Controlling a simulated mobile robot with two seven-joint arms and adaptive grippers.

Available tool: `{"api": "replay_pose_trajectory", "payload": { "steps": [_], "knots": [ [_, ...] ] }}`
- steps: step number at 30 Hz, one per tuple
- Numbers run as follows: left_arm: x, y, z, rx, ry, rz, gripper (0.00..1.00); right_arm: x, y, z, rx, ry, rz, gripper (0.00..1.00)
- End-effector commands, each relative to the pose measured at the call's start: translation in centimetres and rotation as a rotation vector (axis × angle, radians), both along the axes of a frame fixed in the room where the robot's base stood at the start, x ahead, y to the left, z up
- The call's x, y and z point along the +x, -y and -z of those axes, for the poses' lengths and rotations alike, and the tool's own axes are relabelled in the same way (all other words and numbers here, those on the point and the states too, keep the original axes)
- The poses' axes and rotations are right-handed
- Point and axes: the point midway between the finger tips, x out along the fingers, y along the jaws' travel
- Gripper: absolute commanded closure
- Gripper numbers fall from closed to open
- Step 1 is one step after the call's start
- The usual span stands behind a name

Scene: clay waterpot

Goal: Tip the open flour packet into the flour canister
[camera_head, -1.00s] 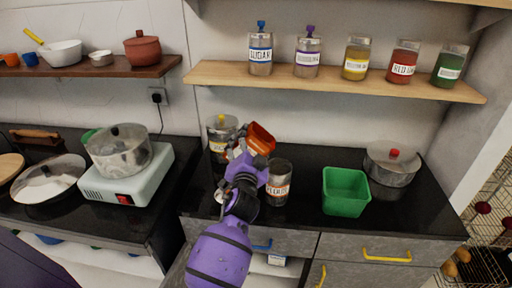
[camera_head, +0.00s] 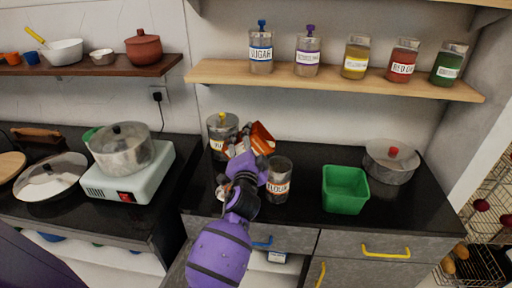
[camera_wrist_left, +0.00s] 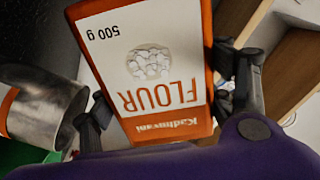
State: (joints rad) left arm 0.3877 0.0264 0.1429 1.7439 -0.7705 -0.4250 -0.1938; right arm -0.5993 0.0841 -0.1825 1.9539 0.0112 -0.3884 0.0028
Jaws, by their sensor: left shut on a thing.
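The orange and white flour packet (camera_head: 262,137) is in my left gripper (camera_head: 248,155), tilted above the counter. In the left wrist view the packet (camera_wrist_left: 150,65) fills the middle, with its FLOUR label upside down, between the fingers of the gripper (camera_wrist_left: 170,100). The flour canister (camera_head: 279,181) stands on the black counter just right of the gripper, below and to the right of the packet. A metal canister, likely the same one, shows at the left in the wrist view (camera_wrist_left: 48,105). Its inside is hidden from me. My right gripper is not in view.
A green tub (camera_head: 345,190) and a lidded pot (camera_head: 391,162) stand to the right. A shelf of jars (camera_head: 330,82) is above. Small clear counter patches lie between canister and tub.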

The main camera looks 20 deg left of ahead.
Motion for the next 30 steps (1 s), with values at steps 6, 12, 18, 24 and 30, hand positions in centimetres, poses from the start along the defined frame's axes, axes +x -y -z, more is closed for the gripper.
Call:
{"api": "replay_pose_trajectory", "payload": {
  "steps": [6, 12, 18, 24, 30],
  "knots": [
    [0.00, 0.00, -0.02, 0.002, 0.001, 0.000, 0.63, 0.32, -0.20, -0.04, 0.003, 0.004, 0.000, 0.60],
    [0.00, 0.00, -0.02, 0.001, 0.001, 0.000, 0.63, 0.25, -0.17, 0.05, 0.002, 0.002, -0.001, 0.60],
    [0.01, 0.00, -0.15, 0.028, -0.007, 0.000, 0.63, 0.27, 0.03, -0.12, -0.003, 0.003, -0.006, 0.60],
    [0.03, 0.03, -0.30, 0.108, -0.033, -0.001, 0.63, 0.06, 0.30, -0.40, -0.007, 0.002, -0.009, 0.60],
    [0.01, 0.05, -0.08, 0.116, -0.038, 0.000, 0.63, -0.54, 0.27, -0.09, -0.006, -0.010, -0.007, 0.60]
  ]
}}
